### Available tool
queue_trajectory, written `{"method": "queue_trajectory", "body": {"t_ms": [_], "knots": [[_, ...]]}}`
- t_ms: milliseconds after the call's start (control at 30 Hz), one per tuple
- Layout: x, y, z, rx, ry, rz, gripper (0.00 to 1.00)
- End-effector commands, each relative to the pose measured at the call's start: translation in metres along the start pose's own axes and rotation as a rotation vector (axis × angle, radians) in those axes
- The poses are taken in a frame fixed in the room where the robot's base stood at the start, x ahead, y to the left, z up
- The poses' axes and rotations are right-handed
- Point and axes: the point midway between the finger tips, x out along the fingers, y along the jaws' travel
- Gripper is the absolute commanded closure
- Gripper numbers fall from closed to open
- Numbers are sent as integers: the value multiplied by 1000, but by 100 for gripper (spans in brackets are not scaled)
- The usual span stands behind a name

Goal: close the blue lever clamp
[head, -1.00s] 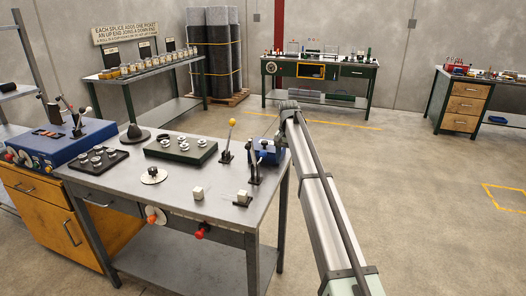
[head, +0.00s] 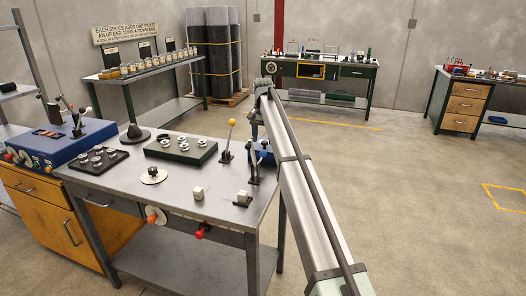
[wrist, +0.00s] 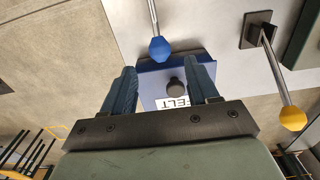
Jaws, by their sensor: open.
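The blue ball knob (wrist: 160,48) of the lever clamp shows in the wrist view on a thin metal rod (wrist: 153,15) that runs out of the top edge. The clamp's base is out of that view. In the head view a dark lever clamp (head: 253,172) stands near the bench's right edge. My gripper (wrist: 160,66) is open, its two blue fingers apart. The knob appears just beyond the fingertips, between their lines; nothing is seen held. In the head view my gripper (head: 254,130) hangs at the bench's right back corner, partly hidden by my arm.
A blue block (wrist: 150,77) with a black knob and a partly hidden label lies beyond the fingers. A yellow-knobbed lever (wrist: 292,117) stands to the right. The grey bench (head: 180,207) also holds a green tray (head: 181,151) and small pale blocks. Open floor lies right of the bench.

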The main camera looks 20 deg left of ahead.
Motion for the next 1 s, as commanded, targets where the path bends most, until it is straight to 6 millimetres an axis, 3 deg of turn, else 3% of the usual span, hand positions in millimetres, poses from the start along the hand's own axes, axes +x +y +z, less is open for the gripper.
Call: {"method": "queue_trajectory", "body": {"t_ms": [200,400,833,1000], "knots": [[36,1,1,0,-1,0,41],[56,0,0,0,-1,0,41],[63,0,0,0,0,0,41],[63,0,0,0,0,0,55]]}}
